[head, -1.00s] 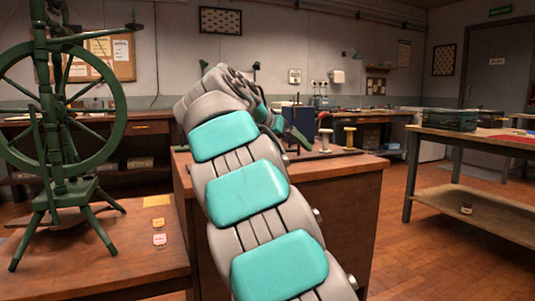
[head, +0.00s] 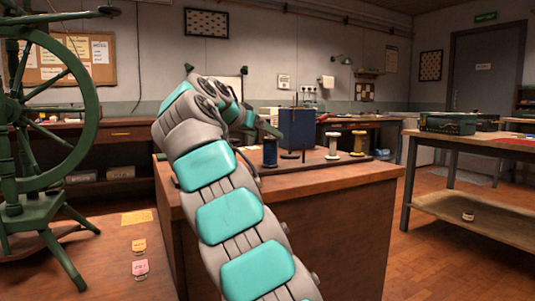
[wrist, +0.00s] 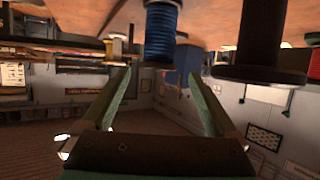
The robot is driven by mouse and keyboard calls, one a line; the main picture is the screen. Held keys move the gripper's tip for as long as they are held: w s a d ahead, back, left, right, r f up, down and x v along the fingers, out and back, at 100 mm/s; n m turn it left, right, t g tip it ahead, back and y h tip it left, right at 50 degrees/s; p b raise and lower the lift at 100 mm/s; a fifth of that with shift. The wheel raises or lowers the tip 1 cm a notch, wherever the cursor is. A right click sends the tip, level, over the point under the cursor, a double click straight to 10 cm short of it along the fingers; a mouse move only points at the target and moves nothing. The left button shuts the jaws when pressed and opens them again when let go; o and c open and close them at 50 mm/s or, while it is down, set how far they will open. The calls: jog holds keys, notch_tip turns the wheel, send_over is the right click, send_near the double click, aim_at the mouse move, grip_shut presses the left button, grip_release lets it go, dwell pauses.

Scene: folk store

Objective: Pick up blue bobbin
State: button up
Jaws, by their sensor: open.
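The blue bobbin (head: 270,152) stands upright near the left end of a dark rack on a wooden cabinet. In the wrist view, which is upside down, the blue bobbin (wrist: 161,32) shows at top centre, beyond the fingertips and roughly in line with the gap between them. My gripper (wrist: 163,85) is open, with nothing between its two green fingers. In the head view my gripper (head: 268,128) is partly hidden by my own arm and appears just above the bobbin. I see no contact between them.
A pale spool (head: 333,146) and a yellowish spool (head: 358,144) stand on the rack (head: 310,160). A blue box (head: 297,128) is behind. A dark spool (wrist: 262,40) is beside the blue bobbin. A green spinning wheel (head: 95,100) stands left; a table (head: 480,148) is right.

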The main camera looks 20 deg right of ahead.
aim_at(276, 141)
jog(key=x, duration=0.7)
jog(key=shift+s+f, duration=0.2)
jog(key=shift+f, duration=0.05)
jog(key=shift+a, duration=0.1)
jog(key=c, duration=1.4)
jog(key=shift+r, duration=0.1)
jog(key=shift+c, duration=0.2)
